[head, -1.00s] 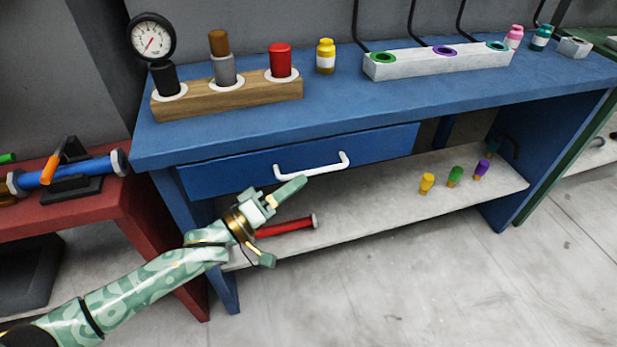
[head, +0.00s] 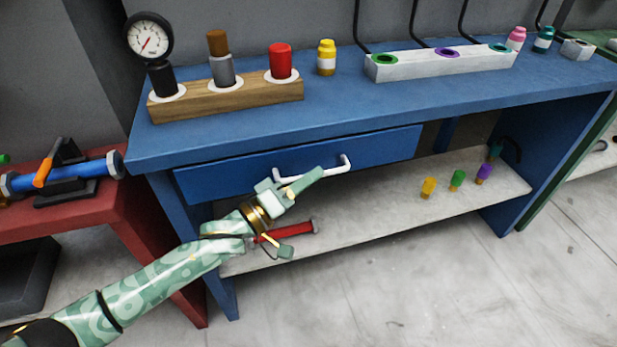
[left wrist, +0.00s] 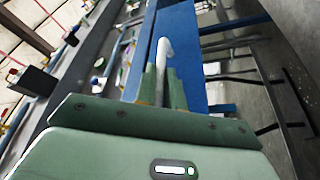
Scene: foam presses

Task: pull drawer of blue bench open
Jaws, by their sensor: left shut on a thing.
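The blue bench (head: 330,118) stands across the middle of the head view. Its blue drawer (head: 220,178) sits under the top at the left and looks shut or nearly so. A white bar handle (head: 343,165) is on the drawer front. My left gripper (head: 292,182) is at the left part of the handle and hides some of it. In the left wrist view, the fingers of the gripper (left wrist: 162,78) are closed around the white handle (left wrist: 164,50), beside the blue drawer front (left wrist: 183,40). My right gripper is out of view.
A lower shelf (head: 370,200) holds a red cylinder (head: 290,229) and several small coloured pegs. A wooden block (head: 230,99) and a white block (head: 440,63) stand on the bench top. A red bench (head: 80,215) is at the left. The floor in front (head: 430,290) is clear.

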